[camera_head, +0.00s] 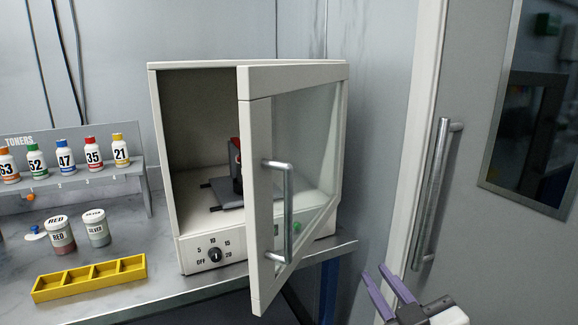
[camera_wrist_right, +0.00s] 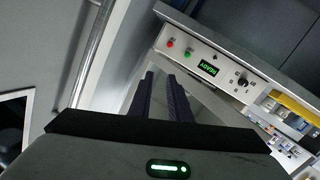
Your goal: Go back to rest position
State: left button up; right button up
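My right gripper (camera_head: 376,272) is at the lower right of the head view, in front of the metal door and right of the cabinet. Its two purple fingers are apart with nothing between them. In the wrist view the fingers (camera_wrist_right: 160,76) also show a gap. My left gripper is not in view. A white cabinet (camera_head: 163,160) stands on the bench with its glass door (camera_head: 258,190) swung open. Inside is a dark grey stand (camera_head: 230,195) with a red and black part (camera_head: 235,160), partly hidden by the door's frame.
The open cabinet door juts out past the bench (camera_head: 165,300). A yellow divided tray (camera_head: 90,278), red and silver jars (camera_head: 60,235), and a rack of toner bottles (camera_head: 90,160) are left. A grey door with a long handle (camera_head: 435,195) is right. The wrist view shows a READY display (camera_wrist_right: 208,68).

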jog(key=s+d+f+m+g+h, duration=0.1)
jog(key=s+d+f+g, duration=0.15)
jog(key=s+f, duration=0.4)
jog(key=s+d+f+m+g+h, duration=0.15)
jog(key=s+f+g, duration=0.25)
jog(key=f, duration=0.6)
jog(key=s+d+f+m+g, duration=0.1)
jog(key=s+f+g, duration=0.25)
jog(key=s, duration=0.55)
jog(key=s+d+f+g, duration=0.25)
jog(key=s+f, duration=0.25)
jog(key=s, duration=0.3)
jog(key=w+a+f+t+y, duration=0.1)
jog(key=w+a+f+t, duration=0.1)
jog(key=f, duration=0.4)
jog(key=w+a+f+t+y, duration=0.1)
jog(key=w+a+f+t, duration=0.1)
jog(key=a+f, duration=0.2)
notch_tip(320, 180, down, 3)
jog(key=shift+r, duration=0.1)
jog(key=shift+a+t+y, duration=0.1)
jog(key=shift+t+y, duration=0.15)
